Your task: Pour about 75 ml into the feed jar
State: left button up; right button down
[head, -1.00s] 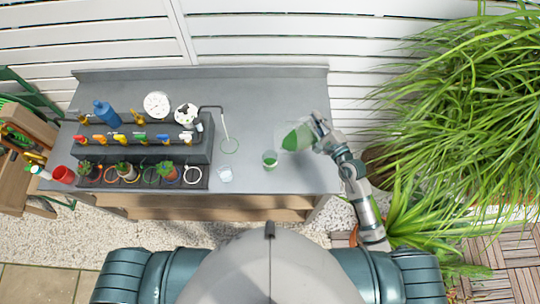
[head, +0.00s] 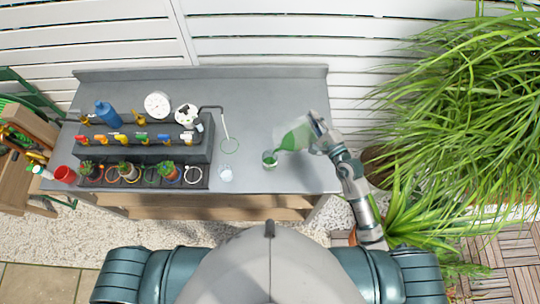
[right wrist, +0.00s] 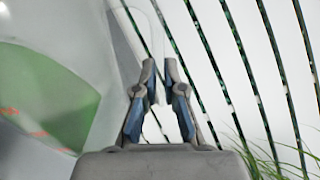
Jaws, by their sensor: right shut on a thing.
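A clear jug (head: 296,137) with green liquid is tilted to the left over the right part of the bench. My right gripper (head: 318,126) is shut on it at its right side. In the right wrist view the fingers (right wrist: 160,88) close on a thin clear part, seemingly the handle, and the green liquid shows in the jug (right wrist: 55,108) at left. A small clear jar (head: 270,161), apparently the feed jar, stands upright below the jug's lip and holds green liquid. Green reaches from the lip towards the jar's mouth. The exact level is too small to read. My left gripper is out of view.
A dark rack (head: 150,150) with coloured taps and small pots fills the left of the bench (head: 250,100). A thin bent tube (head: 224,122) stands near a green ring. The back right is free.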

jog(key=shift+s+a+r+n+p, duration=0.2)
jog(key=shift+a+r+n+p, duration=0.15)
jog(key=shift+a+r+p, duration=0.1)
jog(key=shift+s+a+r+n+p, duration=0.15)
jog(key=shift+a+r+n+p, duration=0.2)
jog(key=shift+r, duration=0.1)
dwell(1.7)
jog(key=d+f+m+b, duration=0.1)
jog(key=f+b, duration=0.1)
jog(key=w+d+f+m+b, duration=0.1)
jog(key=f+m+b, duration=0.1)
jog(key=f, duration=0.1)
jog(key=w+d+f+m+b, duration=0.1)
jog(key=f+b, duration=0.1)
jog(key=shift+d+f+m, duration=0.2)
jog(key=shift+d+m, duration=0.1)
jog(key=shift+w+d+f+m, duration=0.1)
jog(key=shift+d+f+m, duration=0.15)
jog(key=shift+m, duration=0.15)
jog(key=shift+w+d+r, duration=0.1)
jog(key=shift+r, duration=0.1)
jog(key=shift+w+d+f+m, duration=0.2)
jog(key=shift+d+f+m, duration=0.3)
jog(key=shift+m, duration=0.4)
jog(key=shift+a, duration=0.1)
jog(key=shift+f, duration=0.1)
